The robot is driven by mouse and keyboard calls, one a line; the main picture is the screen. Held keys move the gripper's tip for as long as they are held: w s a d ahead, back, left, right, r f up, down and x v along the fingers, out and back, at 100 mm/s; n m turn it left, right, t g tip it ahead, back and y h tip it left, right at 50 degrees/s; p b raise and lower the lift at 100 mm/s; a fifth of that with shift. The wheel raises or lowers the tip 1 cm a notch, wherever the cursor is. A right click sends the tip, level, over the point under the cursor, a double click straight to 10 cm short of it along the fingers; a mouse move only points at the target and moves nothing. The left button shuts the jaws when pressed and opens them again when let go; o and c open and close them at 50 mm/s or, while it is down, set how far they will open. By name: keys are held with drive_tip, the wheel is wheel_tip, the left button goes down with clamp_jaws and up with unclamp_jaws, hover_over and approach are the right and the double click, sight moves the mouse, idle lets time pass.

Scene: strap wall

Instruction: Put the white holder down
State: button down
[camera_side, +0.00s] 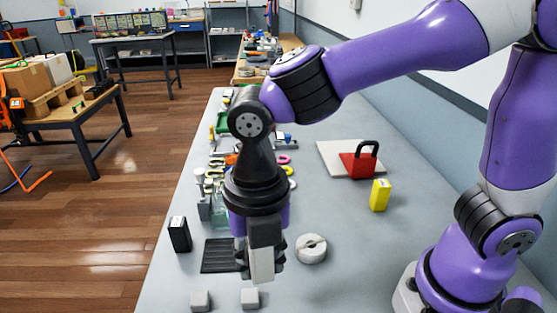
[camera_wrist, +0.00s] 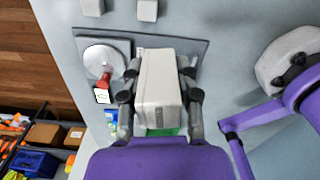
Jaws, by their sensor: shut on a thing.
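The white holder (camera_wrist: 160,88) is a pale, box-like block in the wrist view. My gripper (camera_wrist: 160,92) is shut on it, with one dark finger on each side. In the side view my gripper (camera_side: 258,250) points down, and the holder (camera_side: 262,264) shows as a pale block at its tip. The holder is in front of the right edge of a dark flat mat (camera_side: 218,256) in the side picture. The mat also shows behind it in the wrist view (camera_wrist: 200,48). Whether the holder touches any surface I cannot tell.
Two small grey cubes (camera_side: 200,300) (camera_side: 250,298) lie near the front. A black box (camera_side: 180,234) stands left of the mat, a round white piece (camera_side: 311,248) right of it. A yellow block (camera_side: 380,195) and red padlock-shaped object (camera_side: 360,160) are farther right. Small items crowd the back.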

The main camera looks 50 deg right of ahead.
drive_tip(key=shift+r+m, duration=0.25)
drive_tip(key=shift+m, duration=0.15)
drive_tip(key=w+d+m, duration=0.5)
drive_tip(key=d+m, duration=0.4)
drive_tip(key=m, duration=1)
hover_over(314, 201)
drive_tip(key=f, duration=0.6)
drive_tip(key=shift+s+a+f, duration=0.1)
drive_tip(key=shift+a+f, duration=0.15)
drive_tip(key=shift+a, duration=0.05)
drive_tip(key=shift+d+f, duration=0.2)
drive_tip(key=shift+d, duration=0.05)
drive_tip(key=shift+d+f, duration=0.1)
drive_tip(key=shift+f, duration=1.95)
drive_tip(key=shift+f, duration=0.1)
